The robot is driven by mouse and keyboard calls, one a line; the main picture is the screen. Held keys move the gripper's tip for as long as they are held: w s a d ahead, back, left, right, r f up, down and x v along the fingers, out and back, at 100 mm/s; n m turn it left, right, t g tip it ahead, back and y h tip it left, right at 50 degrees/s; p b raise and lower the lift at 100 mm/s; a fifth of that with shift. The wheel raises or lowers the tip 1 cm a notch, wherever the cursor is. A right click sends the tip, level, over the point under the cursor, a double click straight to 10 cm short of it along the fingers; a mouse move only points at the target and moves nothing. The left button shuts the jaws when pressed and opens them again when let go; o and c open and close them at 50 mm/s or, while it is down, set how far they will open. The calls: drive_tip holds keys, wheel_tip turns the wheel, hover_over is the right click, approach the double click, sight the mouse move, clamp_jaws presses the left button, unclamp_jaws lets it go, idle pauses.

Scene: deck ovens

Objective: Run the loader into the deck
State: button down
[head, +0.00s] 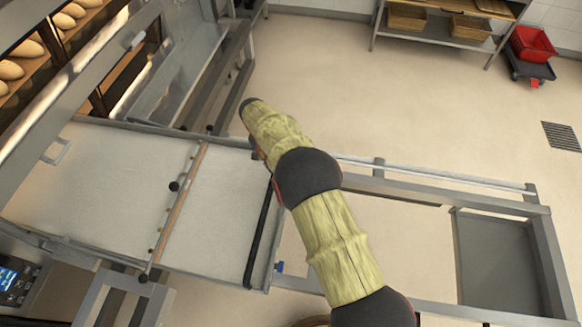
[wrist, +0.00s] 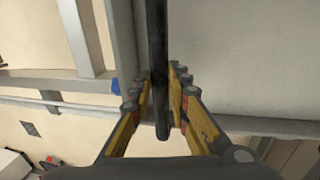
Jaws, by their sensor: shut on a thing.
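The loader (head: 225,185) is a flat, pale board in a grey metal frame, lying at left centre in the head view. A black bar (head: 262,232) runs across its right end; it also shows upright in the wrist view (wrist: 158,40). My gripper (wrist: 160,80) is shut around this bar, with fingers on both sides of it. A wooden strip (head: 178,207) with a black knob crosses the pale surface. The oven (head: 75,75) stands at upper left; which deck faces the loader I cannot tell.
Loaves (head: 28,50) show behind the oven front at upper left. A grey stand frame (head: 500,208) with rails extends right of the loader. A control panel (head: 18,280) is at lower left. A shelf table (head: 455,28) and red crate (head: 532,43) stand far back; the floor between is clear.

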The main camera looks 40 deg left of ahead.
drive_tip(key=shift+s+a+r, duration=0.1)
drive_tip(key=shift+s+a, duration=0.25)
drive_tip(key=shift+a, duration=0.3)
drive_tip(key=shift+s+a+r, duration=0.1)
drive_tip(key=shift+s+a, duration=0.25)
drive_tip(key=shift+a, duration=0.4)
drive_tip(key=c, duration=1.7)
unclamp_jaws()
drive_tip(key=shift+s, duration=0.15)
drive_tip(key=shift+f, duration=0.1)
drive_tip(key=r, duration=0.4)
drive_tip(key=a+r, duration=0.1)
drive_tip(key=r, duration=0.2)
drive_tip(key=s+r, duration=0.1)
drive_tip(key=r, duration=0.3)
drive_tip(key=shift+s+a+r, duration=0.1)
drive_tip(key=shift+a+r, duration=0.25)
drive_tip(key=shift+a, duration=0.05)
